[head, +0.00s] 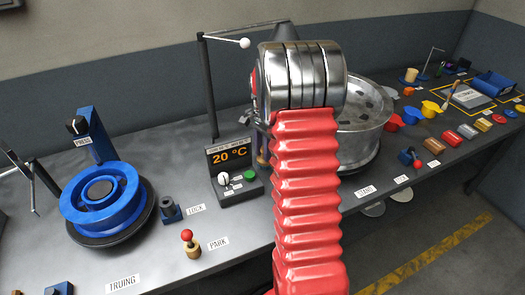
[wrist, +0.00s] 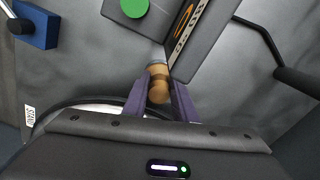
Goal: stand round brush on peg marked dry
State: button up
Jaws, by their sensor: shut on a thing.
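In the wrist view my gripper (wrist: 159,92) is shut on a light brown, rounded wooden piece (wrist: 158,84) with a darker band. It looks like the handle of the round brush. The brush's bristles do not show, and its tilt cannot be told. In the head view my red-sleeved arm hides most of the gripper; a small brown bit (head: 262,150) shows at its left edge, beside the temperature display. No label reading dry is legible, so I cannot tell which peg bears it.
The temperature display (head: 230,155) and its green button (head: 249,174) are close to my gripper. The blue wheel (head: 100,195) and red-knobbed peg (head: 190,245) are left. Coloured cups and blocks line the right bench.

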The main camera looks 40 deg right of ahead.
jog(key=o, duration=1)
jog(key=shift+f, duration=0.1)
notch_tip(320, 180, up, 12)
jog(key=shift+r, duration=0.15)
dwell(0.6)
